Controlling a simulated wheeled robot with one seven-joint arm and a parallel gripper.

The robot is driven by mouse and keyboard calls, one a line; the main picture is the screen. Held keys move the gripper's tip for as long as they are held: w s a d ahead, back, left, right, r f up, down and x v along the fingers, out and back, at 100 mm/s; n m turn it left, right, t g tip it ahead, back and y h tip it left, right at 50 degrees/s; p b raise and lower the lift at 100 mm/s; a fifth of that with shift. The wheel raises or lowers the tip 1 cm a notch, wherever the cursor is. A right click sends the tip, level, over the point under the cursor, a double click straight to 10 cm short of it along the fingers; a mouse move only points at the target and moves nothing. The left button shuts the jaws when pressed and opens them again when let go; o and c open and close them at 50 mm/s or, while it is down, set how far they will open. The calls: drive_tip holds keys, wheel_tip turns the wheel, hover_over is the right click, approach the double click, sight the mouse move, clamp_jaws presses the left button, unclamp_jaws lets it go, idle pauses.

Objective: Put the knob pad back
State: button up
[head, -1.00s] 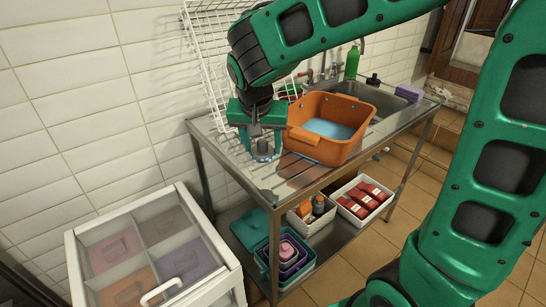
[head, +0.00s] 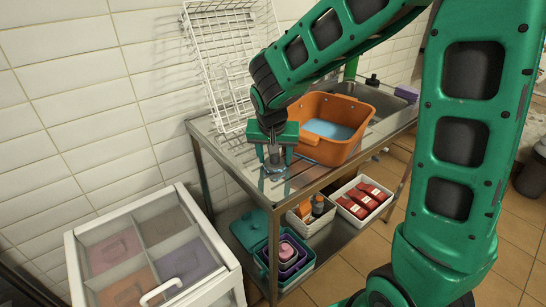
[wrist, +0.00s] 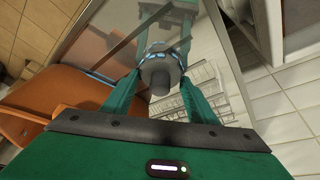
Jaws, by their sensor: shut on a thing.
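The knob pad, a grey round piece with a knob and a blue rim, shows between my fingers in the wrist view (wrist: 160,74). In the head view it is small and partly hidden by the fingers (head: 273,158). My gripper (head: 274,164) points down at the steel counter (head: 236,157), left of the orange basin, and is shut on the knob pad. The counter mirrors pad and fingers, so I cannot tell whether the pad touches the steel.
The orange basin (head: 321,150) with blue water stands close right of my gripper. A white wire rack (head: 232,62) leans on the wall behind. A lidded, divided drawer box (head: 150,215) is at front left. Bins, including a teal one (head: 250,232), fill the lower shelf.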

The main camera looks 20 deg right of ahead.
drive_tip(key=o, duration=0.9)
drive_tip(key=shift+f, duration=0.1)
drive_tip(key=v, duration=1.2)
drive_tip(key=s+d+f+g, duration=0.2)
drive_tip(key=s+d+g, duration=0.1)
drive_tip(key=s+d, duration=1.2)
drive_tip(key=s+d+f, duration=0.1)
drive_tip(key=s, duration=0.3)
drive_tip(key=s+d+f+y, duration=0.1)
drive_tip(key=s, duration=0.3)
drive_tip(key=s+d+f+m+g+y, duration=0.1)
drive_tip(key=s+d, duration=0.1)
drive_tip(key=s, duration=0.2)
drive_tip(key=shift+s+f, duration=0.15)
drive_tip(key=shift+s, duration=0.05)
